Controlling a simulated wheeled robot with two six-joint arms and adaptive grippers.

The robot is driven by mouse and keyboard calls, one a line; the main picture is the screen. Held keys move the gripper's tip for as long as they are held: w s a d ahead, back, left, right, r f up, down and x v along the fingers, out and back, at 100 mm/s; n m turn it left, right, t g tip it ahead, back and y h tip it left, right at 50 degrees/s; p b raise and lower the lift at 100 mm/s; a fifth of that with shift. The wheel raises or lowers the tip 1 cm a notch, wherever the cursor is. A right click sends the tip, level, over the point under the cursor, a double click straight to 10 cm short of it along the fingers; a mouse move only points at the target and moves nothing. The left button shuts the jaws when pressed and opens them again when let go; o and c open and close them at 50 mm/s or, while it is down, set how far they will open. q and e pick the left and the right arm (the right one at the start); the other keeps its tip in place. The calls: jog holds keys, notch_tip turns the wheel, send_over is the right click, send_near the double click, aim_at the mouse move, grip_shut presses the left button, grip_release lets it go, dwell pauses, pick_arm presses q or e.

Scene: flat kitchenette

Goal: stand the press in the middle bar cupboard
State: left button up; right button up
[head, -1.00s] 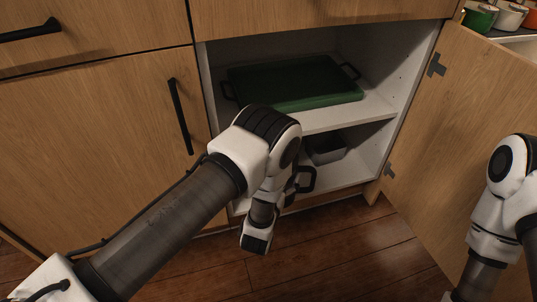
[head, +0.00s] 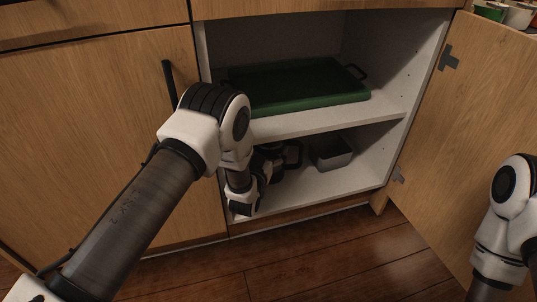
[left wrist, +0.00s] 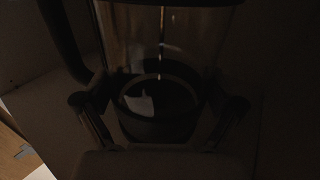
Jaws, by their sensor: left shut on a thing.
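The press (head: 293,154), dark with a black handle, is mostly hidden behind my left wrist in the head view. My left gripper (head: 268,160) is shut on it, inside the front of the lower compartment of the open cupboard (head: 318,191). In the left wrist view the press (left wrist: 160,50) shows as a clear glass cylinder with a dark ring between the fingers of the left gripper (left wrist: 158,103). That view is very dark. I cannot tell whether the press's base touches the cupboard floor. Only part of my right arm shows at the right; its gripper is out of view.
A grey metal container (head: 333,153) stands right of the press in the lower compartment. Above, a green tray-like thing (head: 305,92) lies on the middle shelf (head: 385,112). The cupboard door (head: 470,130) stands open at the right. Bare floor shows between container and right wall.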

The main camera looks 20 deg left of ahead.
pick_arm(q)
jog(key=shift+f, duration=0.3)
jog(key=shift+r, duration=0.1)
pick_arm(e)
jog(key=shift+w+f, duration=0.15)
jog(key=shift+f, duration=0.2)
pick_arm(q)
jog(key=o, duration=1.5)
jog(key=shift+f, duration=0.2)
jog(key=shift+c, duration=0.2)
